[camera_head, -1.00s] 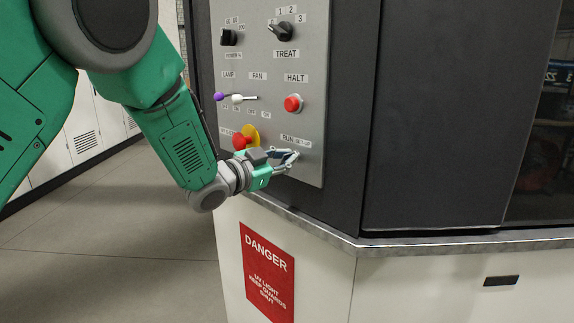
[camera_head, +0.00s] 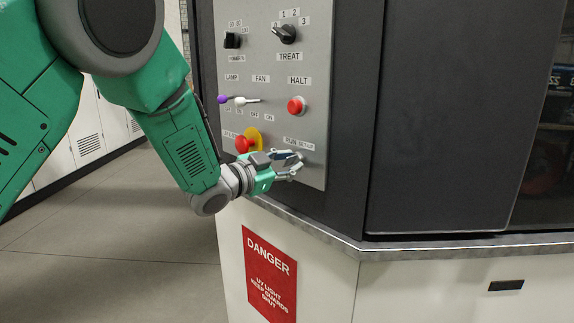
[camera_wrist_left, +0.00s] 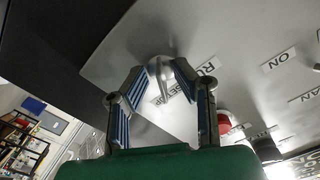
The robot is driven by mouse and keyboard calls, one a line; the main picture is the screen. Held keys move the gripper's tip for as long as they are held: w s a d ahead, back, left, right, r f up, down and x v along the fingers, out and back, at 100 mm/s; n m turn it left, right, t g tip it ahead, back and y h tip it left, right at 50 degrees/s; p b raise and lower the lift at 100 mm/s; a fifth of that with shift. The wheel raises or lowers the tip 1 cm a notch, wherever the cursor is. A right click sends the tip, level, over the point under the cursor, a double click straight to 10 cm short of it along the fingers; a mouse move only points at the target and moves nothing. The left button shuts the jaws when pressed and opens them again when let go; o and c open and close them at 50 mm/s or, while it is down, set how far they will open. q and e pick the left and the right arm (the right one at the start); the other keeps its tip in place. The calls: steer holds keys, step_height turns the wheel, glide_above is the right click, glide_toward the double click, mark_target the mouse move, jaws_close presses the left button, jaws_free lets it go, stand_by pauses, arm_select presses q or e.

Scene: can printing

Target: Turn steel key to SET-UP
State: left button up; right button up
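The steel key (camera_wrist_left: 160,70) shows in the left wrist view as a rounded metal piece on the grey panel, between my left gripper's fingertips (camera_wrist_left: 157,78). The fingers stand on both sides of it with small gaps; I cannot tell if either touches. The RUN and SET-UP lettering is just beside it, partly covered by a finger. In the head view my left gripper (camera_head: 291,165) is at the panel's lower right, fingers spread, just below the RUN SET-UP label (camera_head: 299,143). The key is hard to make out there. Which label it points to is unclear. My right gripper is not in view.
The panel (camera_head: 316,110) also carries a red HALT button (camera_head: 296,105), a red knob on yellow (camera_head: 246,143), toggle switches (camera_head: 240,100) and a TREAT dial (camera_head: 285,33). A metal ledge (camera_head: 340,242) runs below. Open floor lies left.

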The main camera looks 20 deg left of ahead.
arm_select(q)
steer(key=v, duration=1.2)
steer(key=shift+w, duration=0.1)
steer(key=shift+f, duration=0.15)
